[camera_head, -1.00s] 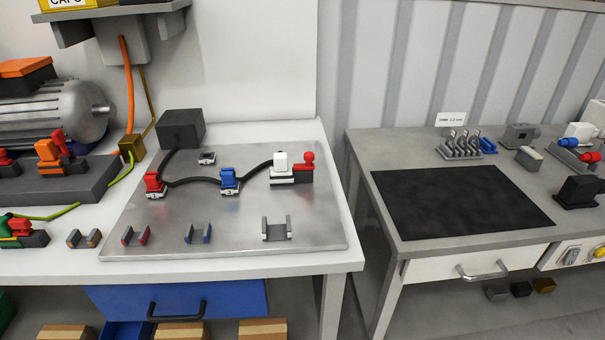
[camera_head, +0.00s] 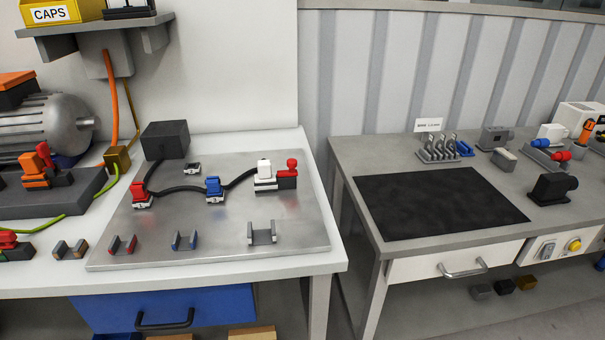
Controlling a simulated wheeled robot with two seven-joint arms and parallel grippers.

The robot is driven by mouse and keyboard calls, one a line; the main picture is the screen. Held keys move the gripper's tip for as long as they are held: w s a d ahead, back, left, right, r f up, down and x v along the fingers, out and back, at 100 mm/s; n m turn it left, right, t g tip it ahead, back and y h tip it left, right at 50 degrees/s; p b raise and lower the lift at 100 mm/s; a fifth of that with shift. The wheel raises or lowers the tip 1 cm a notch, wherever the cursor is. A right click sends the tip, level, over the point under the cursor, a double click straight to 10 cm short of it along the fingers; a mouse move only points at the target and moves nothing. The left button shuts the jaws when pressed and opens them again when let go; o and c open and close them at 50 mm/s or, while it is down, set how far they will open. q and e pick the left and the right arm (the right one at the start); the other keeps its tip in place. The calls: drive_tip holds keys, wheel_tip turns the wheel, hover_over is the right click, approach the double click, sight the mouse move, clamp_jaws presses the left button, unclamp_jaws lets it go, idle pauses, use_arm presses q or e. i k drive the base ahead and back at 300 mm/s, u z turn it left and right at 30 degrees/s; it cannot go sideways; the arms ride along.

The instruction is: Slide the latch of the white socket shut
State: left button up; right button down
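The white socket (camera_head: 265,184) sits toward the right rear of the metal plate (camera_head: 215,224) on the left workbench. A white plug (camera_head: 264,167) stands in it, with a black cable running left from it. A dark block with a red knob (camera_head: 292,164) is at the socket's right side; it looks like the latch. Whether it touches the plug is too small to tell. Neither of my grippers is in view.
A red plug (camera_head: 139,190) and a blue plug (camera_head: 213,186) sit on the same cable. Empty U-shaped holders, one at the front right (camera_head: 262,233), line the plate's front. A gap separates this bench from the right bench with a black mat (camera_head: 438,207).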

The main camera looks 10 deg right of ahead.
sight(292, 164)
drive_tip(key=k, duration=0.4)
drive_tip(key=z, duration=1.25)
drive_tip(key=i, duration=1)
drive_tip(key=u, duration=2.1)
